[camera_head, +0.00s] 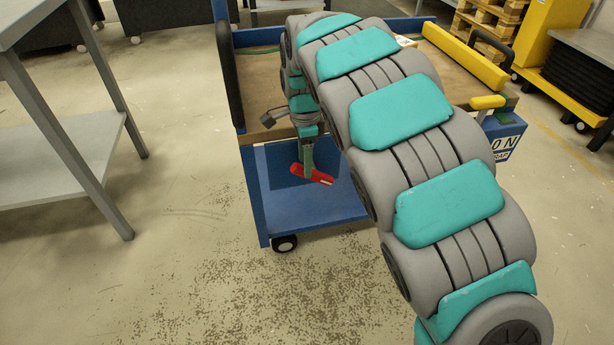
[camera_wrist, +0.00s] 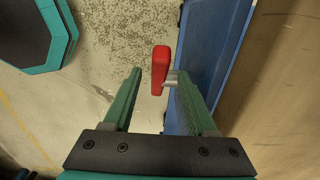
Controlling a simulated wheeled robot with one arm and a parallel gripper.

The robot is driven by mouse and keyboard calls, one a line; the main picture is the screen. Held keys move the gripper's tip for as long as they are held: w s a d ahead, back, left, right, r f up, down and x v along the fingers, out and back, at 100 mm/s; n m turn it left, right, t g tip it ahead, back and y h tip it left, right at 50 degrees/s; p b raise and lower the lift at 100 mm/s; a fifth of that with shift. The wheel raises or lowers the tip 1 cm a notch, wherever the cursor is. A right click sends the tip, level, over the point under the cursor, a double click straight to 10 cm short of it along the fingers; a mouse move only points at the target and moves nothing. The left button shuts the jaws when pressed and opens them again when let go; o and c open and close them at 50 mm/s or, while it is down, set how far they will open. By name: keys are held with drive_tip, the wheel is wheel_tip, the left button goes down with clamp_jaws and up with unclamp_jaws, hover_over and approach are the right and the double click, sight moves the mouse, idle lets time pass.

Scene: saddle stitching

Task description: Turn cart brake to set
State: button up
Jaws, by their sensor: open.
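The blue cart (camera_head: 318,207) stands under my arm, with a wooden deck above its blue lower part. A red brake lever (camera_head: 318,177) sticks out at the cart's near side. In the wrist view the red lever (camera_wrist: 160,66) appears just ahead of and between my fingertips, on a small metal stem beside the blue cart wall (camera_wrist: 222,50). My gripper (camera_head: 307,158) is open with its fingers pointing down at the lever. In the wrist view my gripper (camera_wrist: 158,82) shows both green fingers apart and holding nothing. I cannot tell whether either finger touches the lever.
A grey table (camera_head: 60,140) with a lower shelf stands at the left. A blue box (camera_head: 503,137) with a yellow handle sits at the cart's right end. Yellow equipment (camera_head: 548,35) and pallets stand at the back right. The speckled floor (camera_head: 240,285) in front is clear.

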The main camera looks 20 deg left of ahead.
sight(313, 175)
wheel_tip(313, 175, down, 6)
idle(0.4)
clamp_jaws()
idle(0.4)
